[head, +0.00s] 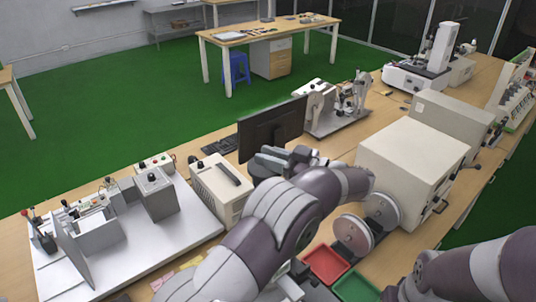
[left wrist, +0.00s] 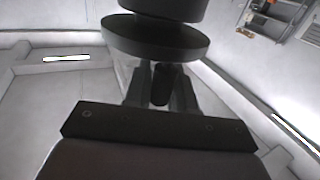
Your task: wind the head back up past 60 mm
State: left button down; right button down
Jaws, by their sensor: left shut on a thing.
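My left arm reaches in from the bottom middle of the head view and bends back at the elbow. My left gripper (head: 284,158) is beside the base of the dark monitor, partly hidden by my own arm. In the left wrist view its two dark fingers (left wrist: 161,88) are shut on a narrow dark stem or grip. Just beyond them is a wide dark round disc (left wrist: 155,38) with a thicker dark part past it. The head and any millimetre scale cannot be made out. My right arm shows at the lower right; its gripper is out of view.
The dark monitor (head: 272,131) and a cream box with a handle (head: 221,188) stand close to the gripper. A large cream cabinet (head: 410,165), two pale discs (head: 352,235), a red tray (head: 326,264) and a green tray (head: 355,288) lie to the right.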

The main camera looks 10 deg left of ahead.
pick_arm(q)
jog(key=shift+w+d+r+n+g, duration=0.1)
jog(key=shift+n+g, duration=0.35)
jog(key=shift+g, duration=0.15)
jog(key=shift+w+r+n+g, duration=0.1)
jog(key=shift+n+g, duration=0.35)
jog(key=shift+g, duration=0.15)
jog(key=shift+r+g+y, duration=0.1)
jog(key=shift+g+y, duration=0.2)
jog(key=shift+g, duration=0.1)
jog(key=c, duration=1)
grip_release()
jog(key=shift+c, duration=0.2)
jog(key=shift+f, duration=0.2)
